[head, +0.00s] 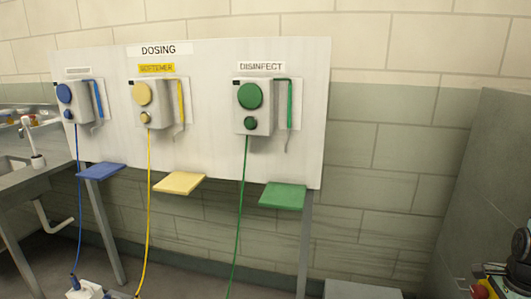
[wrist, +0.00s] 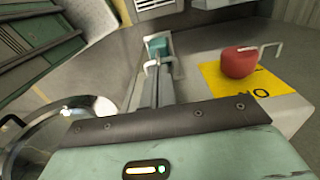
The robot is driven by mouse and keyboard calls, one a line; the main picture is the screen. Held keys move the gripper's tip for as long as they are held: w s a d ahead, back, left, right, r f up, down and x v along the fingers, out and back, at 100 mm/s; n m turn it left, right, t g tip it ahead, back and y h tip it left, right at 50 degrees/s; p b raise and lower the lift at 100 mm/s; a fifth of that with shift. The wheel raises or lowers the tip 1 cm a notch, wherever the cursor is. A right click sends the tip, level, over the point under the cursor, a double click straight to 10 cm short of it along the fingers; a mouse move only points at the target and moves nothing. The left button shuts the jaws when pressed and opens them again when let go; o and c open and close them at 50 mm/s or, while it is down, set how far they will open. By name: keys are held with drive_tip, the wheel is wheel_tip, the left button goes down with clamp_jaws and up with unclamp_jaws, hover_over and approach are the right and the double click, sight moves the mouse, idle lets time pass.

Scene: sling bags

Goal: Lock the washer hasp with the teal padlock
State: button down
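My gripper (wrist: 158,62) shows in the wrist view, its teal housing along the bottom edge and narrow grey parts reaching up from it. A small teal block (wrist: 158,47), which looks like the teal padlock, is at the far end of these parts. I cannot tell whether the fingers grip it or are only beside it. A red padlock-like object (wrist: 240,62) with a metal shackle lies on a yellow label to the right; a red object (head: 480,290) also shows in the head view's lower right corner. I cannot make out the washer hasp in either view.
A white dosing board (head: 215,120) with blue, yellow and green dispensers stands against the tiled wall. Coloured hoses hang below it, beside small shelves. A sink counter (head: 35,160) is at the left. A round metal rim (wrist: 60,120) is at the left in the wrist view.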

drive_tip(key=shift+f+b, duration=0.35)
drive_tip(key=shift+f, duration=0.2)
drive_tip(key=shift+r+p, duration=2.95)
drive_tip(key=shift+r, duration=0.6)
